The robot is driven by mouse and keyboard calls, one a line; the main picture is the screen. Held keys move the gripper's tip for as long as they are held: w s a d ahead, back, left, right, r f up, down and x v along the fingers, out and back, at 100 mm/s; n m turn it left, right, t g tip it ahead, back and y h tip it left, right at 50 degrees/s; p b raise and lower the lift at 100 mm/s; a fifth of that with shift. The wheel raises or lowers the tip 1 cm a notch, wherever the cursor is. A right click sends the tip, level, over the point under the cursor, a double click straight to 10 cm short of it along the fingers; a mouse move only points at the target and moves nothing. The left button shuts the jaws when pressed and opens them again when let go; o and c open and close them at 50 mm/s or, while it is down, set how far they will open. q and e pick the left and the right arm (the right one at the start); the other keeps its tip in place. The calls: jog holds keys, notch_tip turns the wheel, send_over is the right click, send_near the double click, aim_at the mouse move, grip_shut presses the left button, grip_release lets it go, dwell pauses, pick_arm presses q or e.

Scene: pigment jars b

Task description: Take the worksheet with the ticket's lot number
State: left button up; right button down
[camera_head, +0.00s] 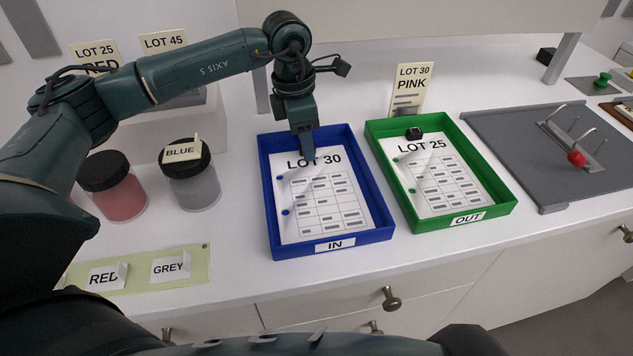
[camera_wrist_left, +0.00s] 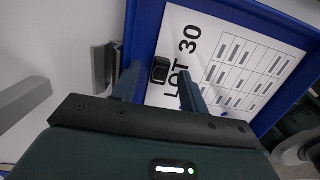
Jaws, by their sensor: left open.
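The ticket (camera_head: 411,84), a cream card reading LOT 30 PINK, stands upright behind the trays. The LOT 30 worksheet (camera_head: 322,200) lies in the blue IN tray (camera_head: 274,222); the sheet also shows in the left wrist view (camera_wrist_left: 212,62). The LOT 25 worksheet (camera_head: 442,185) lies in the green OUT tray (camera_head: 406,213). My left gripper (camera_head: 307,153) is open, pointing down over the top edge of the LOT 30 sheet. In the wrist view its fingers are either side of a small black block (camera_wrist_left: 160,70) at that edge; contact cannot be told.
A red jar (camera_head: 119,196) and a grey jar (camera_head: 196,188) with a BLUE tag stand left of the blue tray. A green strip (camera_head: 136,275) holds RED and GREY tags. A grey board (camera_head: 500,150) with a red-knobbed lever (camera_head: 577,158) is at right.

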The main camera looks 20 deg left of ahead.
pick_arm(q)
jog(key=shift+f, duration=0.3)
jog(key=shift+c, duration=0.4)
grip_shut()
jog(key=shift+r, duration=0.1)
